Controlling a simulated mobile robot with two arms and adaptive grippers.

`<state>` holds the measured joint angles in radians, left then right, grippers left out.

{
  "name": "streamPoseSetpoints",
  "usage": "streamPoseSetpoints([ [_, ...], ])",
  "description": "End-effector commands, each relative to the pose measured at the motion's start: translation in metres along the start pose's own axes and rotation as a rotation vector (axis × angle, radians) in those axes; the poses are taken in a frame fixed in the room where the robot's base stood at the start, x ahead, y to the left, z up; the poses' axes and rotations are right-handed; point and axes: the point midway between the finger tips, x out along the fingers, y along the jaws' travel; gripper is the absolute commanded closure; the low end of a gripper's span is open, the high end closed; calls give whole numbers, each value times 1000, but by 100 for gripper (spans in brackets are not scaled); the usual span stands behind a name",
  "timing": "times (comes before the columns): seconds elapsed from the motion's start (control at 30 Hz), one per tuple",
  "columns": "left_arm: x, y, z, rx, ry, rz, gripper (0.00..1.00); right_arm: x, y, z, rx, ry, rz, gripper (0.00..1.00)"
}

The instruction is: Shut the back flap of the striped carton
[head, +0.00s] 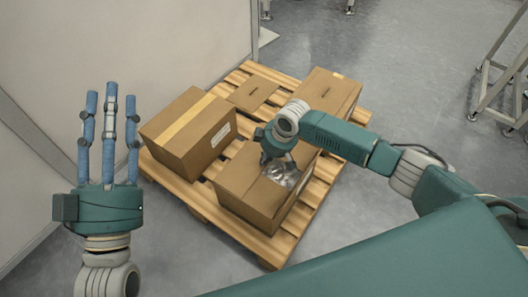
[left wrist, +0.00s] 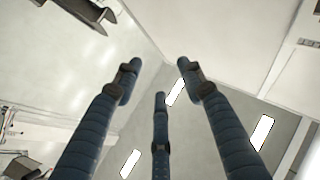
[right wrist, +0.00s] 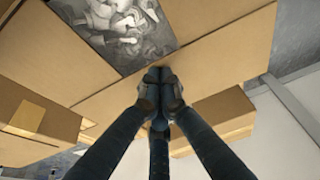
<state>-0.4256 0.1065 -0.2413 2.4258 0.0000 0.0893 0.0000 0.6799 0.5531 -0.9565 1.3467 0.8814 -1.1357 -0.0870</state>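An open brown carton (head: 242,192) stands at the front of the pallet; I see no clear stripe on it. Part of its top is covered by brown board, and shiny clear or silvery contents (head: 284,174) show in the opening. My right gripper (head: 277,161) is over its far side, pointing down and hiding part of the top. In the right wrist view its fingertips (right wrist: 160,80) are together beside a board edge near the opening (right wrist: 115,30); I cannot tell whether they touch it. My left gripper (head: 109,135) is open and empty, fingers pointing up, left of the pallet.
A closed carton with a yellow tape stripe (head: 186,118) stands at the pallet's left. A small carton (head: 252,93) and another carton (head: 330,92) stand at the back. The wooden pallet (head: 186,196) is bare at the front left. A pale wall (head: 150,40) is at left.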

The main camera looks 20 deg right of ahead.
Motion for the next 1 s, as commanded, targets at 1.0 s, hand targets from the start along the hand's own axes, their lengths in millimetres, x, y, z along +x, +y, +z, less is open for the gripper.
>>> streamPoseSetpoints([
  [1.0,-2,-4,30,6,-134,-7,60,2,-2,9,2,-21,-4,100],
])
